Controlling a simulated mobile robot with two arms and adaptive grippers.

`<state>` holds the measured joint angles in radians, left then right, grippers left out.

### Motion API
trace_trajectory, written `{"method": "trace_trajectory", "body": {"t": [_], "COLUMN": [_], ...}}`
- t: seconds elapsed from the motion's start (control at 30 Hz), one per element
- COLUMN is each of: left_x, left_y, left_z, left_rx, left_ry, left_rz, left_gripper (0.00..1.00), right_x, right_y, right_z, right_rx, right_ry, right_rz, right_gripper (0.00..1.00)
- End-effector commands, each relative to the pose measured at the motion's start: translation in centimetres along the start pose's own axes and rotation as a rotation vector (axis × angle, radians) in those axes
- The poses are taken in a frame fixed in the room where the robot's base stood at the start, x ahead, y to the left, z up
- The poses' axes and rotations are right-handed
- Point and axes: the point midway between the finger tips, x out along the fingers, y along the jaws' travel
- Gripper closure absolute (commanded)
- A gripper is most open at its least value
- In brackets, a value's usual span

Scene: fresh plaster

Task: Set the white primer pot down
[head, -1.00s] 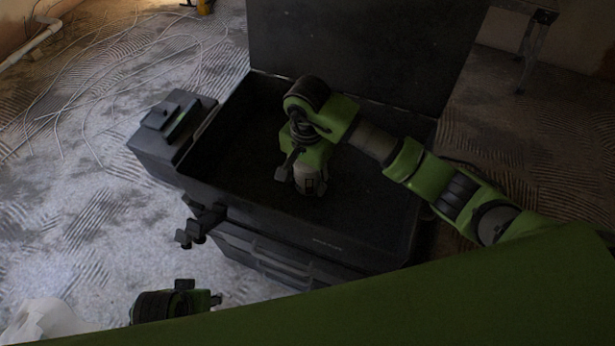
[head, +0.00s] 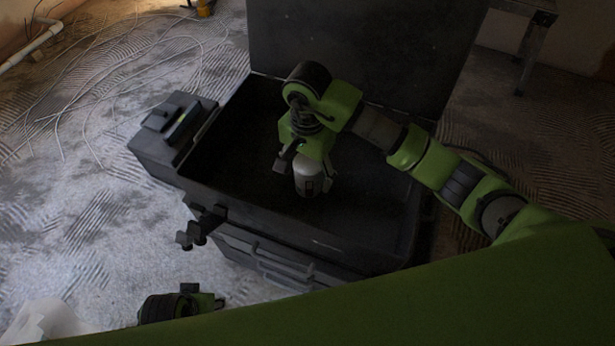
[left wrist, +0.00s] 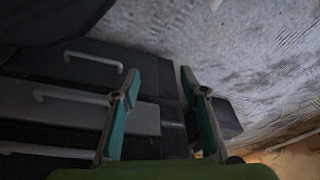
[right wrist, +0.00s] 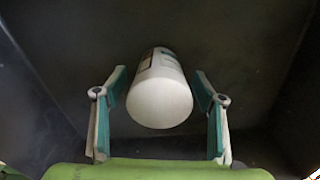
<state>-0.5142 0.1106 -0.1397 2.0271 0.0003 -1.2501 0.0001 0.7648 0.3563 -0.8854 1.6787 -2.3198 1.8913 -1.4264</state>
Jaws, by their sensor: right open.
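The white primer pot (head: 306,177) stands inside the open dark toolbox (head: 250,212), on its floor as far as I can tell. In the right wrist view the pot (right wrist: 160,98) shows its pale round end, with a dark and green label on its side. My right gripper (head: 304,168) is open above the pot. In the right wrist view its fingers stand on either side of the pot, with a gap at each side. My left gripper (left wrist: 161,78) is open and empty, outside the toolbox's drawer front; the head view shows only part of it.
The toolbox lid (head: 360,50) stands raised at the back. A dark box-shaped part (head: 165,130) sits at the toolbox's left edge. Loose cables (head: 110,70) lie on the ridged floor to the left. The toolbox floor around the pot looks clear.

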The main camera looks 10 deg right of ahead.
Motion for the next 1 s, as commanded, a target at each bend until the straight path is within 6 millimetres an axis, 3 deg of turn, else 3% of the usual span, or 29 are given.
{"method": "trace_trajectory", "body": {"t": [0.03,0.2,0.4,1.0], "left_x": [0.4,1.9,2.9,3.2], "left_y": [0.0,0.1,0.1,0.2], "left_z": [0.2,0.7,1.1,1.3], "left_rx": [0.0,0.002,0.003,0.004], "left_ry": [-0.004,-0.01,-0.014,-0.016], "left_rz": [0.001,0.002,0.002,0.003], "left_gripper": [0.6,0.6,0.6,0.6], "right_x": [-1.6,-5.1,-7.8,-8.5], "right_y": [-0.1,-0.1,-0.1,0.0], "right_z": [-0.1,-0.1,0.0,0.0], "right_rx": [-0.002,-0.002,-0.001,0.0], "right_ry": [0.005,0.004,0.002,0.0], "right_rz": [-0.004,-0.003,-0.001,0.0], "right_gripper": [0.36,0.36,0.36,0.36]}}
